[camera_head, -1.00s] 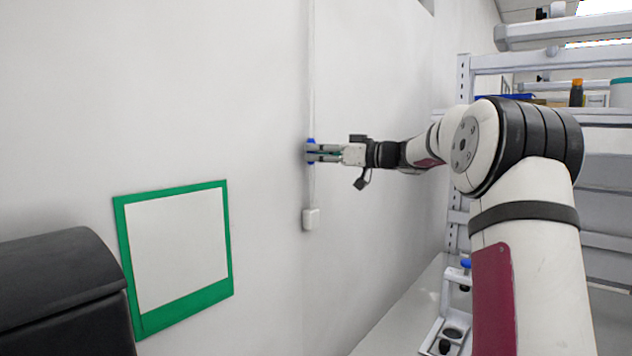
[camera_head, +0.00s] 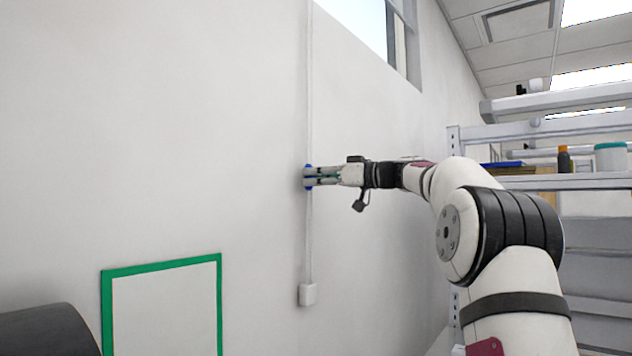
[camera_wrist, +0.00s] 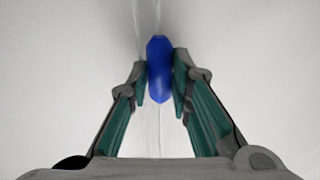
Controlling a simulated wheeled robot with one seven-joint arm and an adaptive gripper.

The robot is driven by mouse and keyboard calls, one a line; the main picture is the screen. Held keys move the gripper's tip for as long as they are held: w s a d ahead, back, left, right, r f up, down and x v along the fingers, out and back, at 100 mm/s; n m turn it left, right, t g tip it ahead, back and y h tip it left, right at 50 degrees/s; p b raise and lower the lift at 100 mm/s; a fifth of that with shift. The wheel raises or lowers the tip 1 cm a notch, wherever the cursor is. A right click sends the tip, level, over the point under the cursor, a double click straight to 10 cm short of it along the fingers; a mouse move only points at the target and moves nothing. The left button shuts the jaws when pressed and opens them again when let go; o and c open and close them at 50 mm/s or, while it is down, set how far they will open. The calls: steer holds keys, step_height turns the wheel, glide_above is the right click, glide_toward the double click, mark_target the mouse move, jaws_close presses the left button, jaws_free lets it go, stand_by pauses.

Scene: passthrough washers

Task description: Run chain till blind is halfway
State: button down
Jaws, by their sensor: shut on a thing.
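A thin pale chain (camera_head: 309,110) hangs straight down the white wall to a small white box (camera_head: 307,294). A blue piece (camera_wrist: 159,70) sits on the chain line, and its edge also shows at the fingertips in the head view (camera_head: 308,167). My gripper (camera_head: 310,177) is shut on the blue piece. In the wrist view, the fingers of my gripper (camera_wrist: 159,80) flank it on both sides. A window (camera_head: 365,25) shows high on the wall at the top. I cannot make out the blind.
A green-framed white panel (camera_head: 162,262) is on the wall at lower left. A dark rounded object (camera_head: 45,330) stands at the bottom left corner. A metal shelf (camera_head: 590,182) with an orange-capped bottle (camera_head: 563,160) and a white tub (camera_head: 610,158) is at right. The wall around my gripper is clear.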

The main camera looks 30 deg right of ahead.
steer(key=c, duration=1.4)
jaws_free()
steer(key=shift+c, duration=0.2)
steer(key=shift+s, duration=0.1)
steer(key=v, duration=1.2)
steer(key=w+a+f+m+g, duration=0.1)
steer(key=a+f+g, duration=0.4)
steer(key=a, duration=0.8)
steer(key=s+a+f+m+g+h, duration=0.25)
steer(key=s+a+f, duration=0.35)
steer(key=a+f, duration=0.55)
steer(key=s+a+f+m+g+h, duration=0.1)
steer(key=s+a+f+h, duration=0.2)
steer(key=s+f, duration=0.5)
steer(key=s+a+f+m+g+h, duration=0.1)
steer(key=s+a+f+h, duration=0.2)
steer(key=s+f, duration=0.6)
steer(key=s, duration=0.8)
steer(key=shift+f+g, duration=0.3)
steer(key=shift+g, duration=0.05)
